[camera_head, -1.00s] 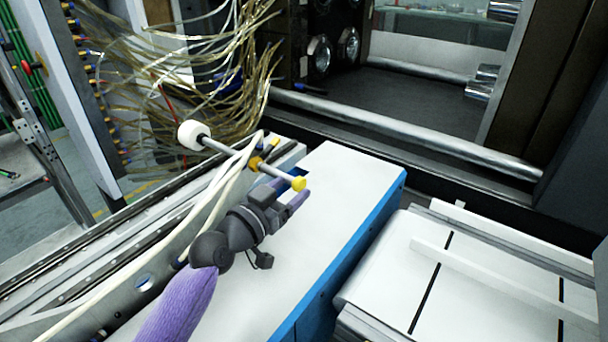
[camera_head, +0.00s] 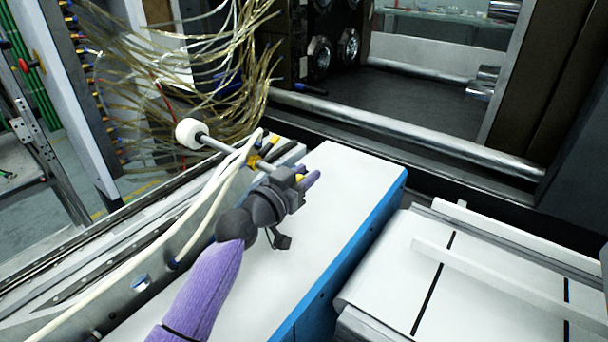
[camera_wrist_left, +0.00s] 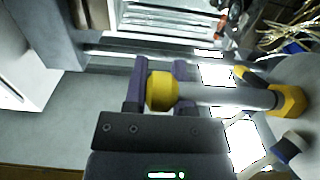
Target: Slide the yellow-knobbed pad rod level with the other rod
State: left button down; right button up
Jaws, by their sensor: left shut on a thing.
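The pad rod (camera_head: 234,158) is a pale metal bar. A white round pad (camera_head: 191,133) is on its far left end and a yellow knob (camera_head: 299,178) on its near right end. My left gripper (camera_head: 308,180), dark with purple fingers, is at the knob and hides most of it. In the left wrist view the yellow knob (camera_wrist_left: 161,91) sits between the two fingers, which are shut on it, and the rod (camera_wrist_left: 225,95) runs right into a yellow collar (camera_wrist_left: 288,100). I cannot clearly make out the other rod. My right gripper is not in view.
A white machine cover (camera_head: 345,205) with a blue side lies below the gripper. Pale hoses (camera_head: 215,190) pass under the rod, and a tangle of thin tubes (camera_head: 215,70) hangs behind. A white conveyor (camera_head: 480,280) is at right. A metal bar (camera_head: 400,130) crosses behind.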

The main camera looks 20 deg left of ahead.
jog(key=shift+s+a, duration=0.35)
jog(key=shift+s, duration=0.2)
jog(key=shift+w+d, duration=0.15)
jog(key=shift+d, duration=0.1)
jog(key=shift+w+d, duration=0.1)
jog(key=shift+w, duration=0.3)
